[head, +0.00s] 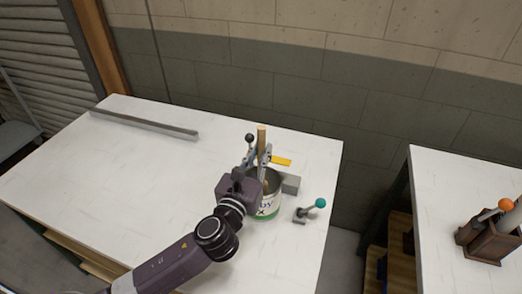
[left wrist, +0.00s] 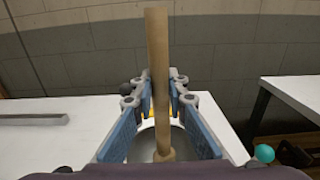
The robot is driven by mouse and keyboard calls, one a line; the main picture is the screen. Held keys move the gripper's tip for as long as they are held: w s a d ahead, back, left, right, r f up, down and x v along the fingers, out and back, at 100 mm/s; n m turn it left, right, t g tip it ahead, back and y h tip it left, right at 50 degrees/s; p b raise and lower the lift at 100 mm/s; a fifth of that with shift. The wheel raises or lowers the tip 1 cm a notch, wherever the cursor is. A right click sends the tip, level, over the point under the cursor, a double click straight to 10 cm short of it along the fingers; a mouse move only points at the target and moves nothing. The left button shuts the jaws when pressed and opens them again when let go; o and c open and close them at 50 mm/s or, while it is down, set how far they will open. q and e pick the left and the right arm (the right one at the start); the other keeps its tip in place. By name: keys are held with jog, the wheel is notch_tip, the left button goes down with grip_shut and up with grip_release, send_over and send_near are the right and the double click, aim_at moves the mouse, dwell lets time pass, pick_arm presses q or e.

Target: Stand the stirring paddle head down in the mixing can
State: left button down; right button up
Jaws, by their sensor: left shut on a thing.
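The stirring paddle (head: 261,134) is a light wooden stick held close to upright. My left gripper (head: 262,160) is shut on it, with the upper part of the stick rising above the fingers. In the left wrist view the paddle (left wrist: 157,60) stands between the two blue finger pads (left wrist: 158,105), and its lower part runs down over the can's opening. The mixing can (head: 268,208), pale with dark lettering and a green band, stands on the white table below the gripper. Its grey inside (left wrist: 180,142) shows behind the stick. I cannot tell how deep the paddle's lower end is. My right gripper is out of view.
A grey block (head: 291,184) stands right beside the can, with a yellow piece (head: 282,161) behind. A teal-knobbed lever (head: 320,203) is to the right. A grey rail (head: 145,123) lies far left. A second table (head: 440,190) holds a brown box (head: 483,240). The white table's left part is clear.

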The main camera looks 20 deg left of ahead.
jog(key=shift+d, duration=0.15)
pick_arm(q)
jog(key=c, duration=1.8)
grip_release()
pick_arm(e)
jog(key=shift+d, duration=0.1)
pick_arm(q)
jog(key=shift+s+f, duration=0.1)
jog(key=shift+s, duration=0.5)
jog(key=s, duration=1.1)
jog(key=shift+a, duration=0.2)
